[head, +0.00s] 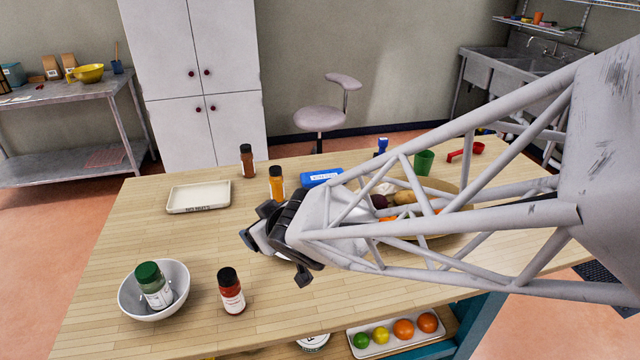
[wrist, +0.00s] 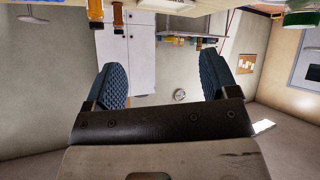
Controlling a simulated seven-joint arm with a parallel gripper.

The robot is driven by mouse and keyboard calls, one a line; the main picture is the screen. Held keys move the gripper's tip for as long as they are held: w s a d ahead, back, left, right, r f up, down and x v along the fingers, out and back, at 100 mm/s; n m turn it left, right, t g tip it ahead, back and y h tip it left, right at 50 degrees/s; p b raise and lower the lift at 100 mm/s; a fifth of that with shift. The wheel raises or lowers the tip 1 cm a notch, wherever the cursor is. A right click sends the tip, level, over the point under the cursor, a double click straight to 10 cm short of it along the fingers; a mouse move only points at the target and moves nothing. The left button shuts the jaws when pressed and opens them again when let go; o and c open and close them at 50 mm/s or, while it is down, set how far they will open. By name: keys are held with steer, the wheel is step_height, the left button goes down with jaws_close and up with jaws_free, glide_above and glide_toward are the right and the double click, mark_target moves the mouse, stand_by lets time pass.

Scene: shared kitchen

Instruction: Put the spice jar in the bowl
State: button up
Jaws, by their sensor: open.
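A white bowl (head: 180,306) stands at the front left of the wooden table. A spice jar with a green lid (head: 152,287) is inside it, leaning slightly. A red spice jar with a black lid (head: 232,292) stands upright just right of the bowl. An orange jar (head: 276,183) and a brown jar (head: 246,162) stand farther back. My gripper (head: 280,243) is over the middle of the table, right of the bowl and apart from the jars. In the wrist view my gripper (wrist: 163,78) has its blue fingers wide apart with nothing between them.
A cream tray (head: 199,197) lies at the back left. A blue box (head: 321,178), a green cup (head: 424,162) and a large food dish (head: 452,213) partly behind my arm are to the right. A fruit tray (head: 396,334) sits below the tabletop. The left middle of the table is clear.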

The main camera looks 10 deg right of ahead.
steer(key=s+d+r+m+g+h, duration=0.1)
steer(key=s+d+m+h, duration=0.15)
steer(key=d, duration=0.35)
steer(key=s+d+r+m+g+h, duration=0.2)
steer(key=s+d+h, duration=0.15)
steer(key=d, duration=0.35)
steer(key=s+d+r+m+g+y, duration=0.1)
steer(key=s+d+r+m+g, duration=0.1)
steer(key=s, duration=0.9)
steer(key=d+g, duration=0.1)
steer(key=g, duration=0.1)
steer(key=shift+s+m+g+y, duration=0.2)
steer(key=shift+m+g+y, duration=0.1)
steer(key=shift+m+y, duration=0.1)
